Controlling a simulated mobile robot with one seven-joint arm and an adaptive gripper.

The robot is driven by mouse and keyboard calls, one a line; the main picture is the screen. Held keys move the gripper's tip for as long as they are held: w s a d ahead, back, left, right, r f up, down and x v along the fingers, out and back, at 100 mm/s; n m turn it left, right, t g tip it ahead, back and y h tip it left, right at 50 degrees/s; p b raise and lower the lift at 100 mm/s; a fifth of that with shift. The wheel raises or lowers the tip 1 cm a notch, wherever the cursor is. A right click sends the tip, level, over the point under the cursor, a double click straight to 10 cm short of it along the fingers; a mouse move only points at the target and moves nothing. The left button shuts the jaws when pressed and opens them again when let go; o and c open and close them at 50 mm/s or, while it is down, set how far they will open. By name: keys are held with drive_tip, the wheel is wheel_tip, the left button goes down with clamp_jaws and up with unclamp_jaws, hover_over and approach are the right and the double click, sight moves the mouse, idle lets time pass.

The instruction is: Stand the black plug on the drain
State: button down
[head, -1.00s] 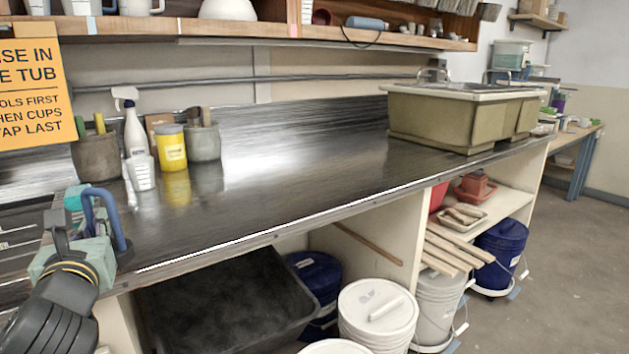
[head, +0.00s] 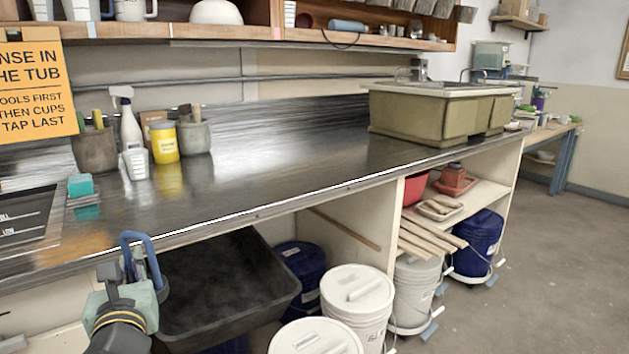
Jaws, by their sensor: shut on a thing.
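My gripper (head: 130,282) is at the lower left, in front of the counter's front edge and left of the black tub. No other black plug can be made out. A dark recessed panel or basin (head: 22,232) with white lettering shows at the left edge of the counter, partly cut off. I cannot make out the drain.
The dark counter (head: 270,180) has wide free room. A teal block (head: 80,185), a spray bottle (head: 130,128), a yellow jar (head: 164,142) and tool pots stand at its left. An olive tub (head: 420,115) stands far right. A black tub (head: 225,285) and lidded buckets (head: 357,300) are below.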

drive_tip(key=w+d+f+h, duration=0.1)
drive_tip(key=w+d+f, duration=0.1)
drive_tip(key=d+f, duration=1.05)
drive_tip(key=w+d+f+m, duration=0.1)
drive_tip(key=w+d+f, duration=0.2)
drive_tip(key=d+f, duration=0.95)
drive_tip(key=w+d+f+h, duration=0.15)
drive_tip(key=d+f, duration=0.55)
drive_tip(key=f, duration=1.1)
drive_tip(key=w+d+r+m+t+h, duration=0.1)
drive_tip(key=w+d+r, duration=0.2)
drive_tip(key=w+r, duration=0.25)
drive_tip(key=w+d+r+m+h, duration=0.1)
drive_tip(key=w+d+r, duration=0.2)
drive_tip(key=w+r, duration=0.3)
drive_tip(key=s+a+f+n+y, duration=0.1)
drive_tip(key=s+a+f+y, duration=0.1)
drive_tip(key=s+a+f, duration=0.5)
drive_tip(key=s+f, duration=0.4)
drive_tip(key=shift+f+n, duration=0.15)
drive_tip(key=shift+n, duration=0.15)
drive_tip(key=shift+d, duration=0.1)
